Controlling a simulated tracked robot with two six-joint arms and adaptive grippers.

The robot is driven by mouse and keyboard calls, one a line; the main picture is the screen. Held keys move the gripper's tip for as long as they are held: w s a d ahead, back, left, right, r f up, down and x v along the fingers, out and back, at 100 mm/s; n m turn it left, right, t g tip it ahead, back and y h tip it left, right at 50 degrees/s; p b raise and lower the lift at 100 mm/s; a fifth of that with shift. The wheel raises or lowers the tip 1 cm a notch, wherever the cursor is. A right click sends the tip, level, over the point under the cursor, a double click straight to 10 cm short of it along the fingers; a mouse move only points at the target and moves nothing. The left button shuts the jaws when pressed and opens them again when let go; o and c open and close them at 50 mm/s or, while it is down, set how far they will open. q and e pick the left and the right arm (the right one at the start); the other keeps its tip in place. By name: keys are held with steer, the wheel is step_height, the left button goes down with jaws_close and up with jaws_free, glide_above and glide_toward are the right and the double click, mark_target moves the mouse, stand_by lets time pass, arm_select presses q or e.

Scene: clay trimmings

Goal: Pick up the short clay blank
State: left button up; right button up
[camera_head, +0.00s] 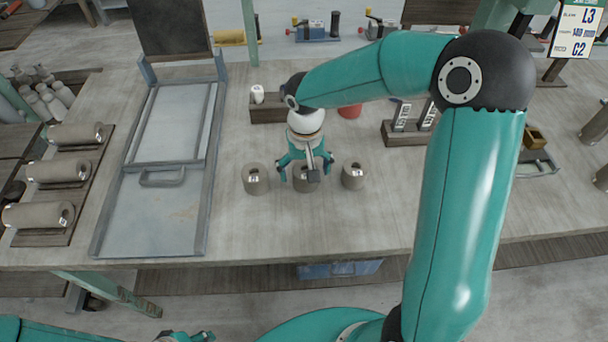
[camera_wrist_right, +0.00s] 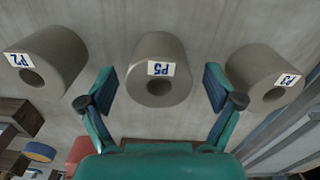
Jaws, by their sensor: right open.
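Three short grey clay blanks with a hole in the end stand in a row on the table. The middle blank (camera_head: 303,185) bears the label P5 in the right wrist view (camera_wrist_right: 160,92). The left blank (camera_head: 256,180) is labelled P3 in the wrist view (camera_wrist_right: 262,80), and the right blank (camera_head: 353,176) is labelled P2 (camera_wrist_right: 50,58). My right gripper (camera_head: 306,168) is open above the middle blank, with its fingers on either side (camera_wrist_right: 160,88) and a gap to each. It partly hides that blank in the head view. My left gripper (camera_head: 197,337) barely shows at the bottom edge.
Longer clay rolls (camera_head: 58,172) lie on racks at the left. A grey metal tray frame (camera_head: 150,225) lies left of the blanks. A dark wooden block (camera_head: 266,113) and a red object (camera_head: 350,110) stand behind. The table front before the blanks is clear.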

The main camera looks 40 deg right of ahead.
steer(key=c, duration=1.4)
steer(key=shift+r, duration=0.1)
steer(key=shift+c, duration=0.2)
